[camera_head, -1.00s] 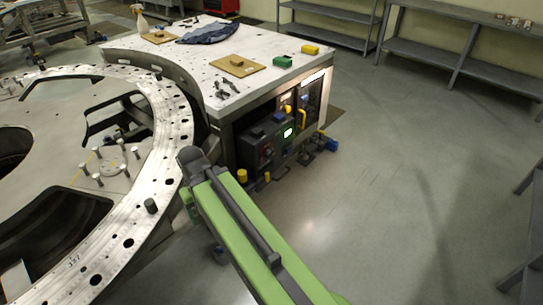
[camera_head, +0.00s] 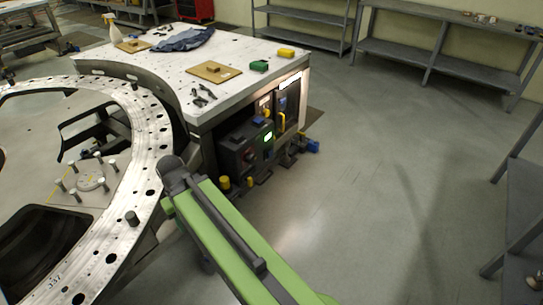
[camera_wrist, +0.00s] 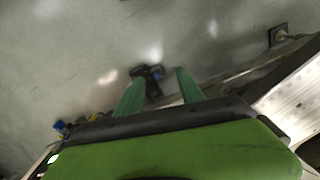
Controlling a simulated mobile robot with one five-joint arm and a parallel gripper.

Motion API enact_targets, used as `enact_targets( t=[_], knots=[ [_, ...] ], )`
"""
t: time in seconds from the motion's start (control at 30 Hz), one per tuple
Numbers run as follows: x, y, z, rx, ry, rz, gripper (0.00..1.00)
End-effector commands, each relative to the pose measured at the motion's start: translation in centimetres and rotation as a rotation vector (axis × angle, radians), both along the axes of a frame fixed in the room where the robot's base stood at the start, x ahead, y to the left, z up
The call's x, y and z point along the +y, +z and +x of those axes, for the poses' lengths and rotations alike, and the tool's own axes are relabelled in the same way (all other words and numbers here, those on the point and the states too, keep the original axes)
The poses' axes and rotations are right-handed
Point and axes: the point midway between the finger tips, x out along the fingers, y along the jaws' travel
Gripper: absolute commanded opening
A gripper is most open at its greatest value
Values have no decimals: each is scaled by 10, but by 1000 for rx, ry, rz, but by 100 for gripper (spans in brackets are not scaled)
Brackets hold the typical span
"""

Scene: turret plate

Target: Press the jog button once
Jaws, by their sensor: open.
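A dark control box (camera_head: 240,152) stands low under the near right end of the pale table, with a small lit green panel (camera_head: 268,136) and a reddish round control on its front. Which part is the jog button I cannot tell.
A large drilled metal ring (camera_head: 150,125) lies left of my arm. Grey shelves (camera_head: 430,55) line the back right.

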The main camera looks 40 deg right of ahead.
Motion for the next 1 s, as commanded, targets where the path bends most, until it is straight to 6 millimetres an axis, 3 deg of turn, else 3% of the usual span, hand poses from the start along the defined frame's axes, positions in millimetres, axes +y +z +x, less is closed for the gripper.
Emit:
enact_targets(
  t=[0.03,0.33,1.0],
  knots=[
    [0,0,0,0,0,0,37],
    [0,0,0,0,0,0,0],
    [0,0,0,0,0,0,0]
  ],
)
